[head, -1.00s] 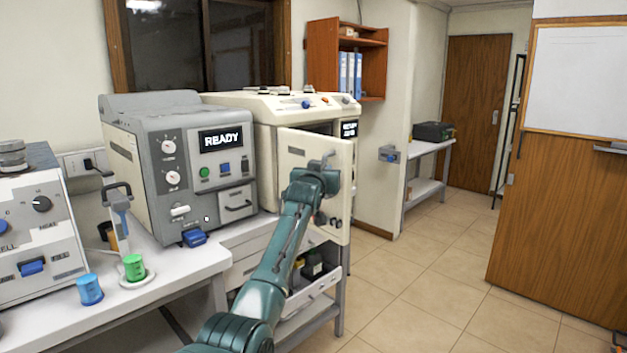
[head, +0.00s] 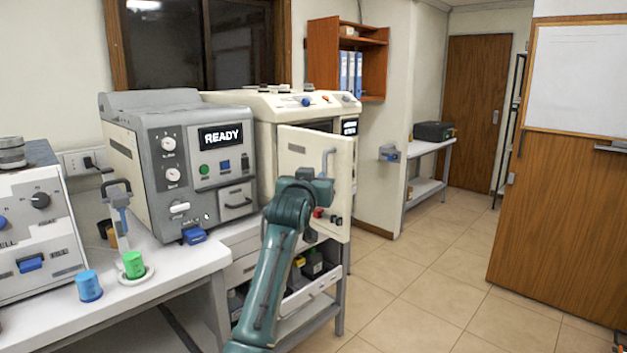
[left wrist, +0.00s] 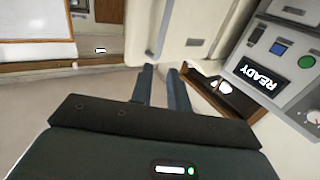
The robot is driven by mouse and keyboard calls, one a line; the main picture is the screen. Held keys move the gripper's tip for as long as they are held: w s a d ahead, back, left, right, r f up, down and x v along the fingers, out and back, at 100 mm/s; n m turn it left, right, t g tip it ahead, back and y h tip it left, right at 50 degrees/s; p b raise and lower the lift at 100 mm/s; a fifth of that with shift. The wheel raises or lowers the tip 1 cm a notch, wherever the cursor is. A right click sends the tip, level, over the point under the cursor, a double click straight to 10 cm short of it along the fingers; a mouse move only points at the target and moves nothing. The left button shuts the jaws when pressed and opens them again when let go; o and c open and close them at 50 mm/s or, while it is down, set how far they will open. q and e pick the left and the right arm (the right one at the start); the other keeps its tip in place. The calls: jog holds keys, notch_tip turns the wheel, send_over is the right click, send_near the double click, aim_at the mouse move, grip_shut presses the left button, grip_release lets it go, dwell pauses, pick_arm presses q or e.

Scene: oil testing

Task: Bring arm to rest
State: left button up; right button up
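My left arm's teal links rise from the bottom of the head view to the open cream door (head: 305,160) of the cream machine. The wrist sits in front of the door, below its grey handle (head: 327,163), and hides the fingers there. In the left wrist view my left gripper (left wrist: 160,70) shows two fingers with a gap between them and nothing held. The door handle (left wrist: 161,28) lies beyond the fingertips and appears apart from them. My right gripper is in neither view.
A grey machine reading READY (head: 221,138) stands left of the cream machine (head: 268,105). A blue cup (head: 89,287) and a green cup (head: 134,265) stand on the white bench (head: 175,270). Open shelves lie below the door. The tiled floor (head: 430,270) to the right is clear.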

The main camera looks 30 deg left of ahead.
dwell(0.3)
pick_arm(q)
jog(key=s+d+f+m+g+h+p, duration=0.1)
jog(key=s+d+f, duration=0.3)
jog(key=f, duration=0.5)
jog(key=s+d+f+m+g+h+p, duration=0.1)
jog(key=s+d+f+m+h, duration=0.1)
jog(key=s+f, duration=0.55)
jog(key=s+d+f+m+g+h+p, duration=0.1)
jog(key=s+d+f, duration=0.25)
jog(key=f, duration=0.65)
jog(key=s+d+f+g+h, duration=0.1)
jog(key=s+d+f, duration=0.2)
jog(key=s, duration=0.5)
jog(key=s+d+f+m+g+h+p, duration=0.1)
jog(key=s+d+f, duration=0.2)
jog(key=s, duration=0.5)
jog(key=s+d+f+g+h+p, duration=0.1)
jog(key=s+d+f+g, duration=0.1)
jog(key=s, duration=0.7)
notch_tip(320, 180, down, 3)
jog(key=shift+d+r+m, duration=0.2)
jog(key=shift+d+m, duration=0.2)
jog(key=shift+d, duration=0.2)
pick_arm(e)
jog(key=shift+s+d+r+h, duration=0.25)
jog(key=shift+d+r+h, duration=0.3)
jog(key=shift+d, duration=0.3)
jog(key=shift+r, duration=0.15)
